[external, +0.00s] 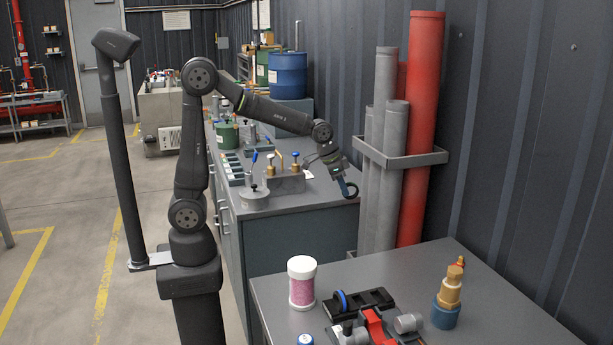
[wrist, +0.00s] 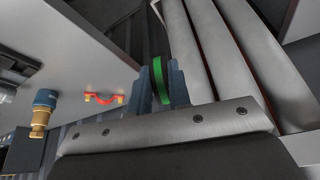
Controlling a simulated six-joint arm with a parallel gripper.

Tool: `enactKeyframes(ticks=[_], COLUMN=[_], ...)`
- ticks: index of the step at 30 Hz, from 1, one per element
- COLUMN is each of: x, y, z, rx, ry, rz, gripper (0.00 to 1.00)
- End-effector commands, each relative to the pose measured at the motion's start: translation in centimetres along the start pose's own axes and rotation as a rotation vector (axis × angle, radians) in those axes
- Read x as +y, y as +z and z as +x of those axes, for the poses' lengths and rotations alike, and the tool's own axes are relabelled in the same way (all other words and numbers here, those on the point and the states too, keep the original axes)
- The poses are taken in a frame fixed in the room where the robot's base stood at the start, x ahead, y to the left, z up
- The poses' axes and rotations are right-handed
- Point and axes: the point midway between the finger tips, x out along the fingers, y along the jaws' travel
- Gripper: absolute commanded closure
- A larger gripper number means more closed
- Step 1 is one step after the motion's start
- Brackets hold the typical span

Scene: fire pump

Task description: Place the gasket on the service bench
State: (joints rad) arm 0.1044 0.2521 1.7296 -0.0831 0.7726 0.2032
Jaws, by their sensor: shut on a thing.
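My gripper (external: 343,186) is at the end of the outstretched arm, in the air near the right end of the long grey bench (external: 300,205). In the wrist view my gripper (wrist: 164,84) has its two blue-grey fingers shut on the gasket (wrist: 161,80), whose green edge shows between them. In the external view the gasket (external: 352,190) is a small dark ring, partly hidden by the fingers. I cannot tell which bench is the service bench.
Grey and red pipes (external: 424,130) stand in a rack (external: 400,157) close to the right of my gripper. The near bench holds a pink-and-white jar (external: 302,282), a brass fitting on a blue base (external: 449,290) and a black holder (external: 370,303). Its right part is clear.

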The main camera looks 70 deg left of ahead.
Motion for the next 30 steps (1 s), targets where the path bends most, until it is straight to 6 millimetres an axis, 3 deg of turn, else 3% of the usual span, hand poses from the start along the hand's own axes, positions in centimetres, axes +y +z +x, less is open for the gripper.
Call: enactKeyframes(ticks=[5,9,18,24,29,30], x=[6.3,12.9,27.0,32.4,35.2,35.1], y=[-2.3,-3.8,-4.4,-3.8,-3.2,-2.9], z=[1.0,1.7,1.9,1.7,1.4,2.2], rx=[-0.001,0.000,0.001,0.002,0.002,-0.002], ry=[0.097,0.194,0.391,0.467,0.506,0.506], rz=[0.229,0.461,0.939,1.123,1.218,1.216], gripper=[1.00,1.00,1.00,1.00,1.00,1.00])
